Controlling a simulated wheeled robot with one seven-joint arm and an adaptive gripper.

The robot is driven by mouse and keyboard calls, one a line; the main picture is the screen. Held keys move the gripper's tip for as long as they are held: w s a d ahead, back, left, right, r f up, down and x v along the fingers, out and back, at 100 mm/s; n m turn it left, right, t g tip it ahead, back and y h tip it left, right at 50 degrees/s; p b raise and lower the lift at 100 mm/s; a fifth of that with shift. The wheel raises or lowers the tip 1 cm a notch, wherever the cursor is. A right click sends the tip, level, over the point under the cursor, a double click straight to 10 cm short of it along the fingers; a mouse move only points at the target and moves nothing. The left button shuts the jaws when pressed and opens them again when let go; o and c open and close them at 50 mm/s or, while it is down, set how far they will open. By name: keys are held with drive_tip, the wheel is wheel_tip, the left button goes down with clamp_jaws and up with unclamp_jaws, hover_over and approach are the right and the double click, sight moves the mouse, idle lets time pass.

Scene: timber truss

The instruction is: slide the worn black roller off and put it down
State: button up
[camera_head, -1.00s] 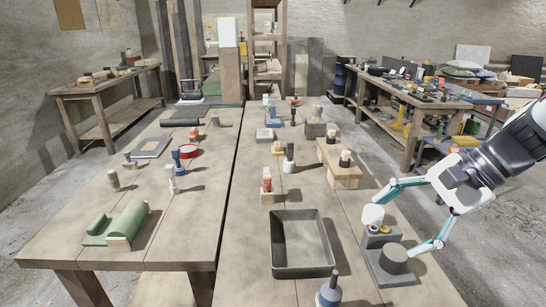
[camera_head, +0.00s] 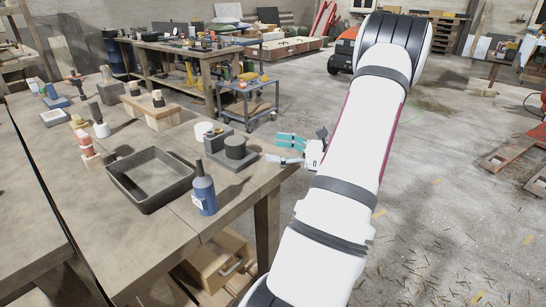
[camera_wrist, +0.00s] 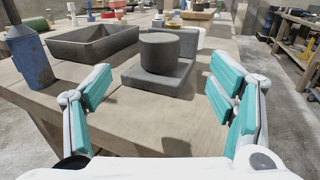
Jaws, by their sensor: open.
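A dark, worn-looking roller (camera_head: 235,147) stands upright on a grey stepped block (camera_head: 232,162) near the table's right edge. In the wrist view the roller (camera_wrist: 160,53) is straight ahead, upright on the block's low front part (camera_wrist: 158,80). How it is held on the block is hidden. My gripper (camera_head: 279,150) is at the table's right edge, its teal-padded fingers pointing at the roller. In the wrist view my gripper (camera_wrist: 163,82) is open and empty. Its fingers are spread to either side, with the roller between and beyond them, apart from both.
A white cylinder (camera_head: 204,131) stands behind the roller. A deep grey tray (camera_head: 150,178) lies to its left, and a blue bottle (camera_head: 203,190) stands near the front edge. Bare tabletop (camera_head: 168,228) shows in front.

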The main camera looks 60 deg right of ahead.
sight(235, 140)
drive_tip(key=w, duration=0.4)
drive_tip(key=w+a, duration=0.1)
drive_tip(key=w, duration=0.3)
drive_tip(key=w+a+b, duration=0.1)
drive_tip(key=w, duration=0.4)
drive_tip(key=shift+w, duration=0.1)
drive_tip(key=shift+c, duration=0.5)
clamp_jaws()
drive_tip(key=shift+r, duration=0.1)
drive_tip(key=shift+r, duration=0.1)
drive_tip(key=shift+r+p, duration=2.35)
drive_tip(key=shift+r, duration=0.55)
